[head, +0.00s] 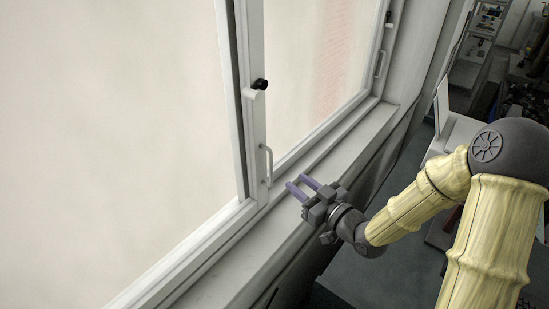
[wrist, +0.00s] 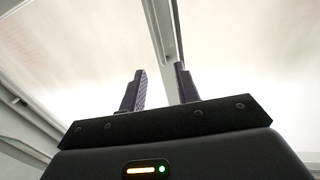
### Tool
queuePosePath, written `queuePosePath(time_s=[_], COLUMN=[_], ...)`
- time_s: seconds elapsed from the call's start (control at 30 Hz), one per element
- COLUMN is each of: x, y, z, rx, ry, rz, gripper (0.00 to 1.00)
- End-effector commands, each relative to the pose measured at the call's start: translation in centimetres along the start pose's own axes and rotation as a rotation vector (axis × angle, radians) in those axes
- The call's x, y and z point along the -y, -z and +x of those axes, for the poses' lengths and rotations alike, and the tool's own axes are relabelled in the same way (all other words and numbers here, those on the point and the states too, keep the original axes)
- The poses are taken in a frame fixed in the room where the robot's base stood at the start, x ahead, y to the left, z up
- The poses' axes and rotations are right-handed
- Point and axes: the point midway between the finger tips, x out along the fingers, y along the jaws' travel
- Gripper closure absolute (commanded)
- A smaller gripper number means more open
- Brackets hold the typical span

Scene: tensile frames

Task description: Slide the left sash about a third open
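The left sash (head: 255,130) is a white-framed pane with a black knob (head: 259,84) on a white latch and a thin white pull handle (head: 267,165) low on its right stile. The stile overlaps or meets the right sash (head: 318,150), and whether any gap is open is hard to tell. My gripper (head: 298,187) is open and empty, just right of and slightly below the pull handle, over the sill and apart from it. In the wrist view my gripper (wrist: 160,88) shows two spread fingers with nothing between them. A white stile (wrist: 162,30) stands beyond the fingertips.
A pale sill (head: 340,140) runs along the window under both sashes. The right sash has its own handle (head: 380,64) at its far edge. Shelves and equipment (head: 487,20) stand at the upper right. The space in front of the left pane is clear.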

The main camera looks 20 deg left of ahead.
Motion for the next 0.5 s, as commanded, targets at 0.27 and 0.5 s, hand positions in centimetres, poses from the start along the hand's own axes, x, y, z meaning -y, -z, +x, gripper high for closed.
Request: queuePosePath(time_s=[0.27,0.5], x=[0.1,0.0], y=[0.4,0.3], z=[5.1,8.9], rx=[-0.001,0.0], ry=[0.003,0.001], rz=[0.002,0.002], gripper=[0.68,0.68])
